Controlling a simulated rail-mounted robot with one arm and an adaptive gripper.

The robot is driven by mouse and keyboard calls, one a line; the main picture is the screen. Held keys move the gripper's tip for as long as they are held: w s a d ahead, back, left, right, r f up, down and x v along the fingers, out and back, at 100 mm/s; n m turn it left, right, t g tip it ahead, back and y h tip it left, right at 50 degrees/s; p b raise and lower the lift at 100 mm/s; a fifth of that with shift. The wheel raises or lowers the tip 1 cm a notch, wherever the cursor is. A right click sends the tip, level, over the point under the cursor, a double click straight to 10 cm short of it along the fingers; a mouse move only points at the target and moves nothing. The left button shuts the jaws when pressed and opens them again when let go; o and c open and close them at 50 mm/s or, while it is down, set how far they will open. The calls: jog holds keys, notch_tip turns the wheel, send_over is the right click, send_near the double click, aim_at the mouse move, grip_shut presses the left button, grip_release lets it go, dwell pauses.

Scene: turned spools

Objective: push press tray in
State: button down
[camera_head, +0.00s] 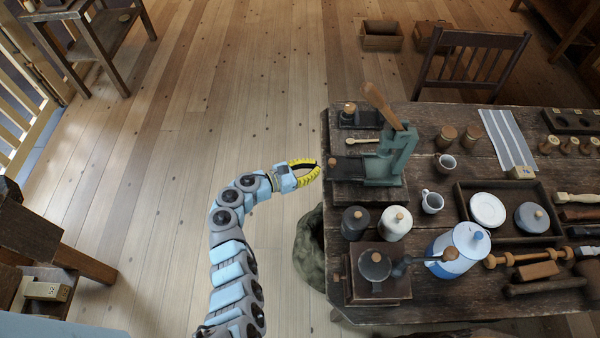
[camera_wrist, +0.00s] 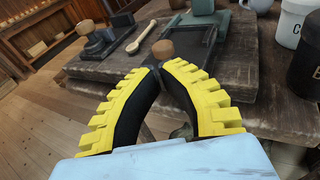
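The green press (camera_head: 385,165) with a raised wooden lever stands at the left edge of the dark table. Its dark flat tray (camera_head: 352,168) sticks out to the left, with a round wooden knob (camera_head: 332,161) at its outer end. In the wrist view, the knob (camera_wrist: 163,49) is just beyond my fingertips, with the tray (camera_wrist: 192,45) behind it. My gripper (camera_head: 319,166) points right at the knob from the table's left side. Its yellow-backed fingers (camera_wrist: 161,68) meet at the tips and hold nothing. Whether they touch the knob is unclear.
A dark block with a knob (camera_head: 358,117) and a wooden spoon (camera_head: 362,141) lie behind the tray. Dark and white lidded jars (camera_head: 396,224) and a coffee grinder (camera_head: 375,270) stand in front. A sack (camera_head: 311,250) sits beside the table.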

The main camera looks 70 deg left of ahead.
jog(key=w, duration=0.3)
jog(key=shift+w+a+f, duration=0.1)
jog(key=shift+a+f, duration=0.1)
jog(key=shift+f, duration=0.1)
